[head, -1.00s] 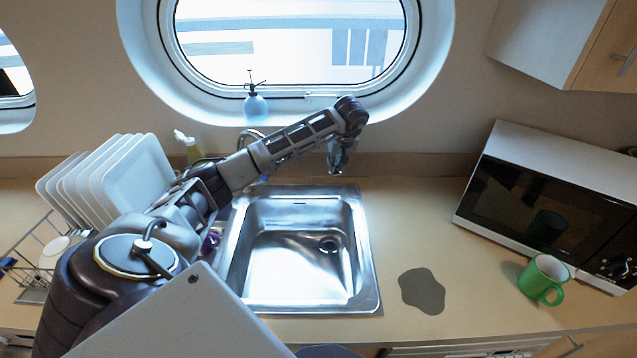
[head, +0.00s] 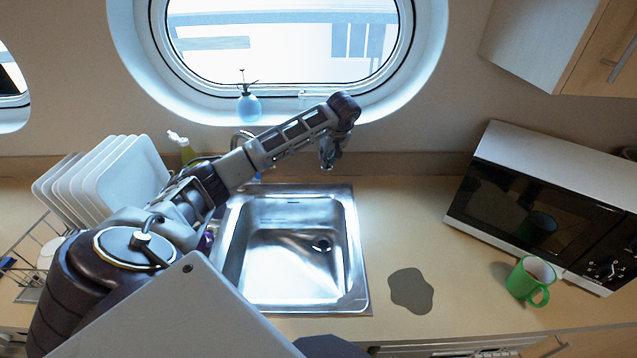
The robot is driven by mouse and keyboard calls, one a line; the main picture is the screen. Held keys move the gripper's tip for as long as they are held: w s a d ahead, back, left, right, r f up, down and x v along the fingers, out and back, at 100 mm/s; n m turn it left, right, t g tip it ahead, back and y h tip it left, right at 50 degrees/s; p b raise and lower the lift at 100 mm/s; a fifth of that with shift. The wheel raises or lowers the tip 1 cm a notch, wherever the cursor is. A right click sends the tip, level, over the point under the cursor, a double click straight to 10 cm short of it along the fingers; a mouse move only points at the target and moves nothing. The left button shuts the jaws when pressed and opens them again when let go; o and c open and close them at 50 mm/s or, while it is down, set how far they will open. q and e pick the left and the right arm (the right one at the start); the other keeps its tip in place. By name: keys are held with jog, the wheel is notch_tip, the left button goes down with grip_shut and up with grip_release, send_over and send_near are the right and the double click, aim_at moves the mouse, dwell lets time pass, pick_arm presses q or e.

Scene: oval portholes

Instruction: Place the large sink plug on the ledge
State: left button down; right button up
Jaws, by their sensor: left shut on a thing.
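My left arm reaches across the left side of the sink. Its left gripper (head: 328,155) points down beyond the sink's back edge, in front of the wall and below the porthole sill. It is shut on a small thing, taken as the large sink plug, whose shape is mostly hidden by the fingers. The ledge (head: 385,110) is the pale lower rim of the oval porthole, above and behind the gripper. The steel sink (head: 290,270) is empty, with a dark drain (head: 321,244). My right gripper is out of view.
A blue spray bottle (head: 249,106) stands on the sill, left of the gripper. White plates (head: 130,180) stand in a rack at left. A microwave (head: 540,205) and a green mug (head: 530,280) are at right. A grey patch (head: 411,291) lies on the counter.

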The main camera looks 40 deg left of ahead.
aim_at(328, 167)
pick_arm(q)
jog(key=shift+f+p, duration=0.45)
jog(key=shift+f, duration=2.4)
jog(key=shift+f+p, duration=0.35)
jog(key=shift+f, duration=1.5)
jog(key=shift+f, duration=0.15)
jog(key=c, duration=1.4)
grip_release()
jog(key=shift+b+v, duration=1.05)
jog(key=shift+v, duration=5.1)
